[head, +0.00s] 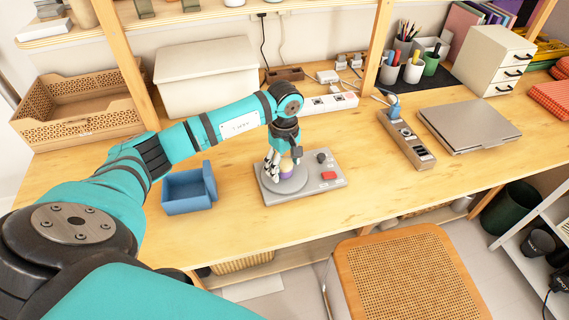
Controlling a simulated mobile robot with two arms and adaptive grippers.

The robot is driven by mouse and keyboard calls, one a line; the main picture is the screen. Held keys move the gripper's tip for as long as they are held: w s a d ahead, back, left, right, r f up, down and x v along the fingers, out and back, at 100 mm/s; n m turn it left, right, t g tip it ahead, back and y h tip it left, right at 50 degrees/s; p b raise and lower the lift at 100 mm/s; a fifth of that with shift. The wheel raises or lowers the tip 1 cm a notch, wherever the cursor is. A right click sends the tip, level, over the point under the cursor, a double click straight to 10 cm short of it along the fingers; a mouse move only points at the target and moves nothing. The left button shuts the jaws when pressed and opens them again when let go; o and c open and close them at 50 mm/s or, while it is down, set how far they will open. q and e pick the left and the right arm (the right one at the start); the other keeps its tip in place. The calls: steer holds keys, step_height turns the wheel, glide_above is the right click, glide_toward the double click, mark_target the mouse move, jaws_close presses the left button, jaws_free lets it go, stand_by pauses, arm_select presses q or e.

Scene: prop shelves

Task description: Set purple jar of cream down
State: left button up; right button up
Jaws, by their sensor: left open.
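The purple jar of cream (286,174), with a pale tan top, stands upright on the round grey plate of a small grey device (316,182) on the wooden desk. The device also has a red button and a dark knob. My left gripper (279,169) points down at the jar with its fingers around or just beside it. The fingers are open. They partly hide the jar, and I cannot tell whether they touch it. My right gripper is not in view.
A blue open box (189,190) stands left of the device. A white lidded bin (206,78) and a wooden crate (80,108) are behind. A power strip (406,138) and a closed laptop (476,126) lie to the right. A cane chair (408,275) is in front.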

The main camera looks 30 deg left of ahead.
mark_target(284, 163)
arm_select(q)
steer(key=shift+r+p, duration=0.3)
steer(key=shift+w+r+b, duration=0.1)
steer(key=shift+r+b, duration=0.25)
steer(key=shift+r, duration=0.05)
step_height(284, 163, up, 11)
steer(key=b, duration=0.2)
stand_by(0.7)
steer(key=shift+c, duration=0.2)
stand_by(0.9)
